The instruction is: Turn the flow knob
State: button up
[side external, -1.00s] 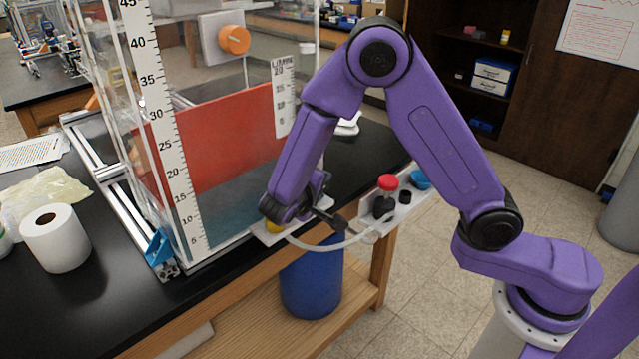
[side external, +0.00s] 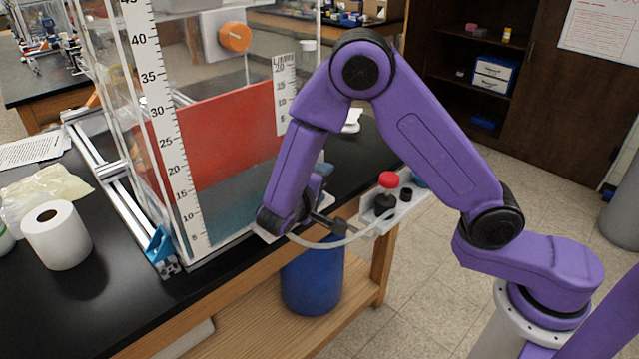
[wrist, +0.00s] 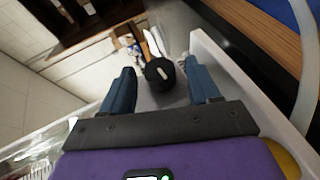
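A black round knob with a white mark (wrist: 160,72) shows in the wrist view, between and slightly beyond the fingertips. I take it for the flow knob; the arm seems to hide it in the side view. My gripper (wrist: 160,66) has its two blue-grey fingers apart, one on each side of the knob, with visible gaps and nothing held. Whether the fingertips reach the knob's depth is unclear. In the side view my gripper (side external: 322,178) is low by the clear tank's right front corner, partly hidden by my purple wrist.
The clear tank (side external: 215,220) with scales and an orange knob (side external: 235,36) stands left of my arm. A red-capped fitting (side external: 388,181) sits on a white bracket (side external: 408,207) to the right. A pale hose (side external: 325,243) curves below my wrist.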

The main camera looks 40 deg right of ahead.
jog(key=shift+a, duration=0.15)
jog(key=v, duration=1.7)
jog(key=s+d+n+g+y, duration=0.2)
jog(key=s+d+n+y, duration=0.2)
jog(key=s+d, duration=0.5)
jog(key=s+d+n+g+y, duration=0.3)
jog(key=s+d+n+y, duration=0.2)
jog(key=s, duration=0.8)
jog(key=d+y, duration=0.3)
jog(key=y, duration=0.1)
jog(key=shift+d+f+g, duration=0.2)
jog(key=shift+d+g, duration=0.1)
jog(key=shift+d, duration=0.1)
